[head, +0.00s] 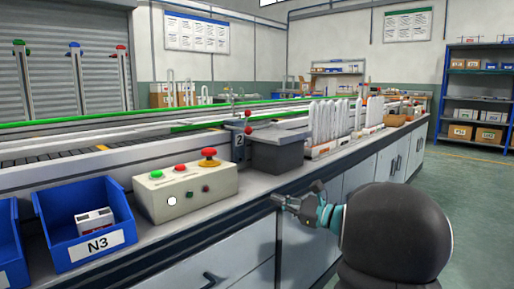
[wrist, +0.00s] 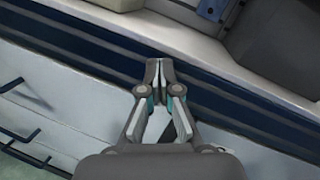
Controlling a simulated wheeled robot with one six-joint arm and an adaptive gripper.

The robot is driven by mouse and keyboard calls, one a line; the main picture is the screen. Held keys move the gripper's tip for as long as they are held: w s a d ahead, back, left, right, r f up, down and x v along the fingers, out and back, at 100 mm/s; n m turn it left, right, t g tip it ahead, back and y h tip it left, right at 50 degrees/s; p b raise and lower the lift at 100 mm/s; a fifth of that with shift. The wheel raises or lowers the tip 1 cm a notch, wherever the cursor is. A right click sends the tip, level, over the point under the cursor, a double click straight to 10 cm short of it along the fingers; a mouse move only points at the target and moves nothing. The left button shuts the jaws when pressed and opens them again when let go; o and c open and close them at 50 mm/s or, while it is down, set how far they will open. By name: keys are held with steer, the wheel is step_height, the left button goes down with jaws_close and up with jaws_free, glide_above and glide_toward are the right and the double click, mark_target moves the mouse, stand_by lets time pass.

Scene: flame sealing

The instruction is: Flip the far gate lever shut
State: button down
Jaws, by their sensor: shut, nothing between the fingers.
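A dark blue gate post (head: 238,141) marked 2 stands on the bench beside the conveyor. Two red ball knobs show at its top, an upper knob (head: 248,114) and a lower knob (head: 248,129); I cannot tell whether they belong to one lever or two, or which is the far one. My gripper (head: 278,200) is in front of the bench's front edge, below and right of the post, touching no knob. In the wrist view my gripper (wrist: 158,68) is shut and empty over the bench's dark blue front edge. No knob shows there.
A beige control box (head: 186,190) with buttons stands left of the post, and a grey box (head: 276,148) stands right of it. A blue bin (head: 82,222) labelled N3 is at the left. White racks (head: 330,125) stand farther right. Cabinet handles jut out below the bench.

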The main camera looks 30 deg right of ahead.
steer(key=d+r+m+t+y, duration=0.1)
steer(key=d+r+m+t, duration=0.2)
steer(key=r, duration=0.4)
steer(key=shift+d+r+t, duration=0.2)
steer(key=shift+d+t, duration=0.1)
steer(key=shift+t, duration=0.1)
steer(key=shift+w, duration=0.1)
steer(key=x, duration=1)
steer(key=shift+w+a+r, duration=0.1)
steer(key=shift+w, duration=0.05)
steer(key=shift+w+a+r, duration=0.15)
steer(key=shift+a+r, duration=0.1)
steer(key=shift+r, duration=0.6)
steer(key=shift+w+a+r, duration=0.2)
steer(key=shift+r, duration=0.7)
